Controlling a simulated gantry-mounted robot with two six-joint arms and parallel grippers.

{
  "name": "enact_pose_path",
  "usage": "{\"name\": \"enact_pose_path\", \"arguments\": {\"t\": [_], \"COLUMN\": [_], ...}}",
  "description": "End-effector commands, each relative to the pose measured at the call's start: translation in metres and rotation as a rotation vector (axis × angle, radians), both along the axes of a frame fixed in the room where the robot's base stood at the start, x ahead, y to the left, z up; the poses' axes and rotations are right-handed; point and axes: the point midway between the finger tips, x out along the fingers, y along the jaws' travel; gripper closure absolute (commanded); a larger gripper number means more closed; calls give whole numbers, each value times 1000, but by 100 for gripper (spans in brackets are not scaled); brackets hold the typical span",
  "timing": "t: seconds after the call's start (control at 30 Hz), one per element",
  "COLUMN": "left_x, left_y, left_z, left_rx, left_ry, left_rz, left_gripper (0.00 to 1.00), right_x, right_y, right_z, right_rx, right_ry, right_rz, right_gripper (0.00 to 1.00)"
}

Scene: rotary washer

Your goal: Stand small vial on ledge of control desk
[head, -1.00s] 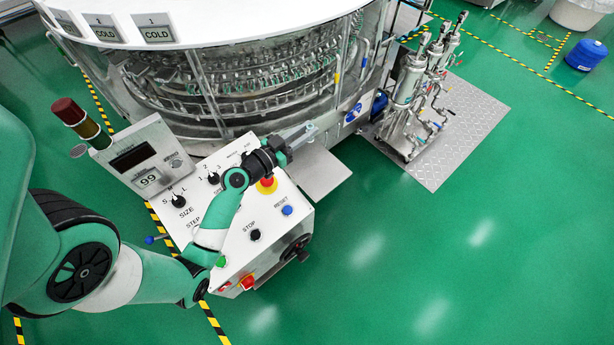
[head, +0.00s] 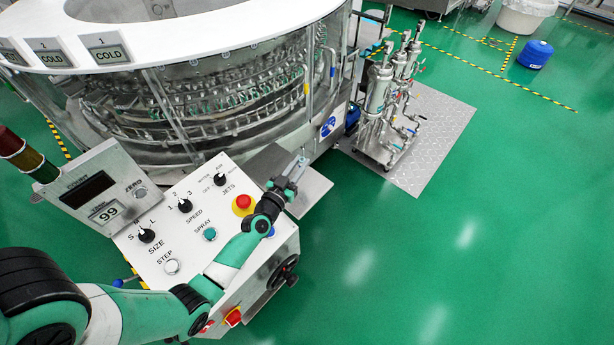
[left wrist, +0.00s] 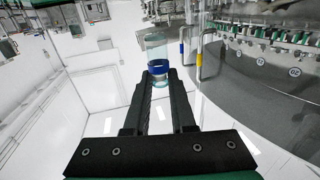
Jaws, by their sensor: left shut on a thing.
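My left gripper (head: 292,172) reaches across the right side of the control desk (head: 160,240), and its fingers point past the desk's upper right corner. In the left wrist view, my left gripper (left wrist: 160,84) is shut on the small vial (left wrist: 157,56), a clear cylinder with a dark blue band that stands out beyond the fingertips. The vial is too small to make out clearly in the head view. A grey, ledge-like surface (head: 266,163) runs along the desk's upper right edge, just left of the gripper. The right gripper is not in view.
The big round washer (head: 215,100) stands behind the desk. A red emergency button (head: 243,203) and several knobs rise from the panel near my arm. A display box (head: 95,190) stands at the desk's left. Green floor (head: 400,270) to the right is clear.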

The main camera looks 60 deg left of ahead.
Motion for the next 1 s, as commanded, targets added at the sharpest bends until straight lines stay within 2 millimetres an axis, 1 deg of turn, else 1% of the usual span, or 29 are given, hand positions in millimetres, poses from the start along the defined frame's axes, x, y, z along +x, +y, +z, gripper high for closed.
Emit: {"name": "enact_pose_path", "arguments": {"t": [0.03,0.1,0.3,0.37,0.43,0.5,0.6,0.87,0.97,1.0], "left_x": [7,12,16,18,23,22,22,21,21,21], "left_y": [-5,-9,-12,-13,-17,-17,-16,-16,-16,-16], "left_z": [-15,-23,-26,-30,-39,-56,-68,-64,-68,-68], "left_rx": [0,1,1,0,0,1,0,1,0,0], "left_ry": [0,-1,-3,-2,-2,-2,-4,-2,-2,-2], "left_rz": [-4,-1,1,0,-1,1,2,2,2,2], "left_gripper": [100,100,100,100,100,100,100,100,100,75], "right_x": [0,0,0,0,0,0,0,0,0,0], "right_y": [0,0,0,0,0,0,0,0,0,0], "right_z": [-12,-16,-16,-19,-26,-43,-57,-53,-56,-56], "right_rx": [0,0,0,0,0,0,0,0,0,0], "right_ry": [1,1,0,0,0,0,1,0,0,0], "right_rz": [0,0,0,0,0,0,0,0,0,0], "right_gripper": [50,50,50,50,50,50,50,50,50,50]}}
